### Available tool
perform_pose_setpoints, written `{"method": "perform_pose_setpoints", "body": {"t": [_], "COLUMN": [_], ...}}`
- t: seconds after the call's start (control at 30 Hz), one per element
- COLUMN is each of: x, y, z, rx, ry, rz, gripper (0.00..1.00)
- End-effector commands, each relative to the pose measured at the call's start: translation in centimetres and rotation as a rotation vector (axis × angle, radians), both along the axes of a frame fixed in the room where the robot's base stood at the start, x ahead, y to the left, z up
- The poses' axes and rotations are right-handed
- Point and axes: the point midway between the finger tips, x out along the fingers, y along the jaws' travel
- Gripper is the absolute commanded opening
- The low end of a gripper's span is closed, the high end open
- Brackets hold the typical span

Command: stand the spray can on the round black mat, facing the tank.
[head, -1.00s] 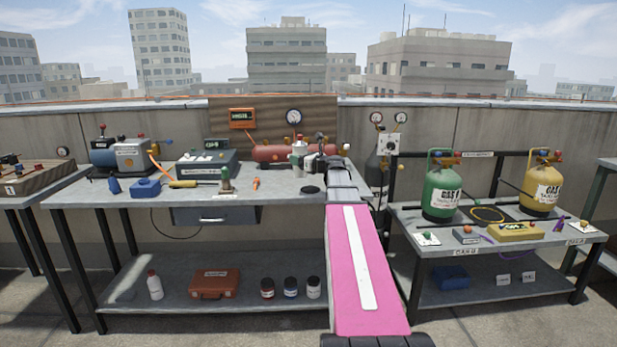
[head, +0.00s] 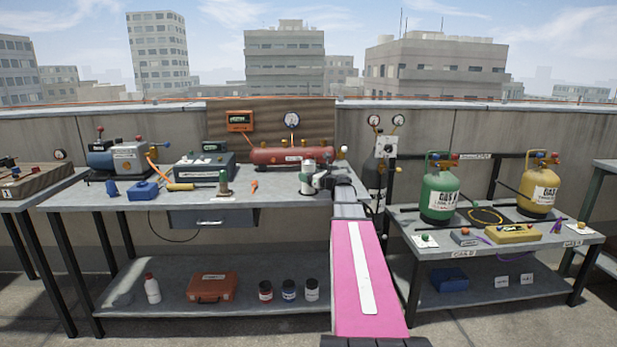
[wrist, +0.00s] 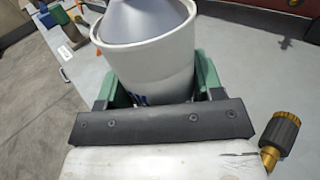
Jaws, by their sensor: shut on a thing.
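The spray can (head: 306,182) is white with a grey cone top. My gripper (head: 316,181) is shut on it, low at the right front part of the bench top. In the wrist view the can (wrist: 148,55) sits between the two green fingers of my gripper (wrist: 160,85), and its base is hidden. The red tank (head: 285,157) lies lengthwise behind the can on the bench. The round black mat is not clearly visible now; the can and gripper cover its spot. I cannot tell whether the can touches it or which way its front faces.
A dark grey box (head: 205,168) is farther left. The bench front edge (head: 270,205) is close. A second bench (head: 400,213) with gas cylinders stands right.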

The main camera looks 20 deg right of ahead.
Motion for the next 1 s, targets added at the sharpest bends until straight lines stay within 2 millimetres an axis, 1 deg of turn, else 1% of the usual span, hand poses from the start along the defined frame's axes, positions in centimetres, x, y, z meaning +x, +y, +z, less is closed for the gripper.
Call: {"method": "perform_pose_setpoints", "body": {"t": [0.23, 0.27, 0.3, 0.33, 0.6, 0.7, 0.87, 1.0], "x": [0.0, 0.0, 0.0, 0.0, 0.0, 0.0, -2.0, -4.6], "y": [0.0, 0.0, 0.0, 0.0, 0.0, 0.0, -0.9, -2.3], "z": [-0.2, -0.2, -0.2, -0.2, -0.2, 0.2, 0.1, 0.1], "rx": [0.000, 0.000, 0.000, 0.000, 0.000, 0.000, 0.000, 0.000], "ry": [-0.001, 0.000, 0.000, 0.000, 0.000, 0.000, 0.001, 0.001], "rz": [0.000, 0.000, 0.000, 0.000, 0.000, 0.000, -0.002, -0.003], "gripper": [0.26, 0.64, 0.77, 0.86, 0.86, 0.86, 0.86, 0.86]}}
